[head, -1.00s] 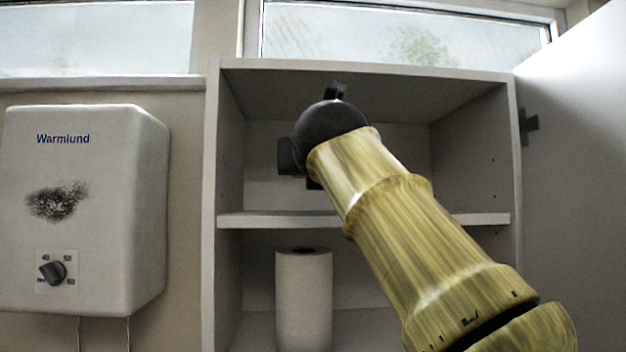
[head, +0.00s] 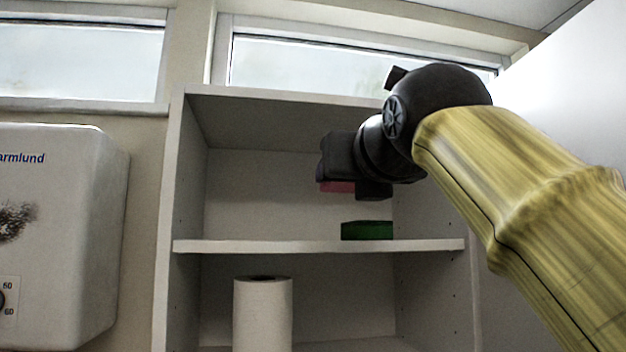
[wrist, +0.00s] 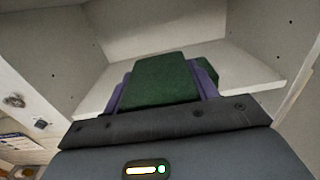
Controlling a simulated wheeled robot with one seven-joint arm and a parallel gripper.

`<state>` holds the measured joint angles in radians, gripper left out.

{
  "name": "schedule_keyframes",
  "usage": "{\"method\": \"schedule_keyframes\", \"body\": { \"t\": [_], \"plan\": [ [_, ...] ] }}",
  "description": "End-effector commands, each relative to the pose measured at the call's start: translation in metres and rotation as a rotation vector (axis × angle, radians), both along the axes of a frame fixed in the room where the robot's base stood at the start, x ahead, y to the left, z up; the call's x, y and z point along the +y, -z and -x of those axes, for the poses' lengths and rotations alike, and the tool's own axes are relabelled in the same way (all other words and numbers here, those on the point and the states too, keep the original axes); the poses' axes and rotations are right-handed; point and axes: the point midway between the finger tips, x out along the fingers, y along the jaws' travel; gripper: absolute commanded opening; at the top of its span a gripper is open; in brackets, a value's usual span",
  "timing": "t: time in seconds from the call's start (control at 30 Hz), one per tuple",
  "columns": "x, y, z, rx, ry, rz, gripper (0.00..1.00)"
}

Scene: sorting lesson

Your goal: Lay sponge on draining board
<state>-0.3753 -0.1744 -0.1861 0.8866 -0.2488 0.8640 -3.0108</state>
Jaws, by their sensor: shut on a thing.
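My gripper (head: 350,180) is shut on a sponge inside the open cupboard, above its middle shelf. In the head view a pink strip of the sponge (head: 337,187) shows below the dark gripper; the rest is hidden. In the wrist view the sponge's dark green face (wrist: 160,80) shows between the purple fingers. A second green block (head: 367,230) rests on the shelf, below and to the right of the held sponge; part of it shows behind the right finger in the wrist view (wrist: 208,71). I see no draining board in these frames.
The cupboard's middle shelf (head: 270,246) is bare left of the green block. A paper roll (head: 263,315) stands below the shelf. A white water heater (head: 70,220) hangs at left. The cupboard's side walls and top flank my gripper. A white panel stands at right.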

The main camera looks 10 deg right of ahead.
Motion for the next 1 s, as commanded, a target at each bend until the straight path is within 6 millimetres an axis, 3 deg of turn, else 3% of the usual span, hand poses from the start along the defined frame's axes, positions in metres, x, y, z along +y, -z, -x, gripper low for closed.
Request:
{"method": "schedule_keyframes", "body": {
  "t": [0.33,1.0],
  "plan": [
    [-0.027,0.000,0.033,0.000,-0.003,-0.001,0.34],
    [-0.030,0.001,0.036,0.001,-0.001,0.000,0.34]
  ]
}}
